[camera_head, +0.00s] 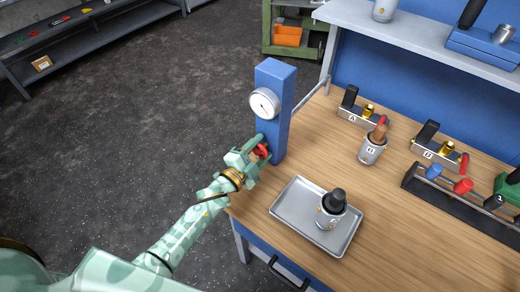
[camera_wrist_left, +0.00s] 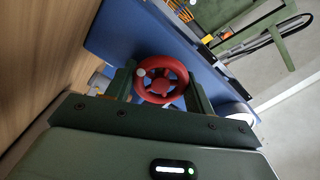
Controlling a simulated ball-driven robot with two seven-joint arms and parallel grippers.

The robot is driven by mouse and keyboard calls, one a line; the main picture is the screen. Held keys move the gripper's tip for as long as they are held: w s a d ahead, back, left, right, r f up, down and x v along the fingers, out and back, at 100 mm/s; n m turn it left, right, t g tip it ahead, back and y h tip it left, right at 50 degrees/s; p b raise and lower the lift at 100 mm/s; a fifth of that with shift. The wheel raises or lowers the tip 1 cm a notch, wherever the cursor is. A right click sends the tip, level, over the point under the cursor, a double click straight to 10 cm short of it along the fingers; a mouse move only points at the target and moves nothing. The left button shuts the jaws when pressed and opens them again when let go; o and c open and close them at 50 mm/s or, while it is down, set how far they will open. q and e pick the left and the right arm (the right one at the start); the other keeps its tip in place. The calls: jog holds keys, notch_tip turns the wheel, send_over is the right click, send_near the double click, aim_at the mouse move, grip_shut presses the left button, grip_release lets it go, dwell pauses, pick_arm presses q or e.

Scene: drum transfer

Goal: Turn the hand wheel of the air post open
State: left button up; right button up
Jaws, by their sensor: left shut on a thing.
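The blue air post (camera_head: 274,104) stands upright at the left edge of the wooden table, with a round white gauge (camera_head: 264,103) on its face. The red hand wheel (camera_head: 260,151) sits low on the post, partly hidden by my gripper in the head view. My left gripper (camera_head: 259,152) is shut on the wheel. In the left wrist view the red hand wheel (camera_wrist_left: 161,80) lies between the two green fingers (camera_wrist_left: 160,88), with a pale dot on its upper left rim. My right gripper is not in view.
A metal tray (camera_head: 285,206) with a dark-topped canister (camera_head: 331,210) stands near the table's front edge. Another canister (camera_head: 372,150) and fixtures marked A (camera_head: 362,118) and B (camera_head: 436,152) stand to the right. The floor (camera_head: 130,110) left of the post is open.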

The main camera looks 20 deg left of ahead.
pick_arm(q)
jog(key=shift+f, duration=0.1)
jog(key=o, duration=1)
jog(key=shift+c, duration=0.2)
jog(key=p+v, duration=0.1)
jog(key=v, duration=1.5)
jog(key=shift+s+a+p, duration=0.1)
jog(key=shift+s+p, duration=0.1)
jog(key=shift+p, duration=0.1)
jog(key=shift+w, duration=0.1)
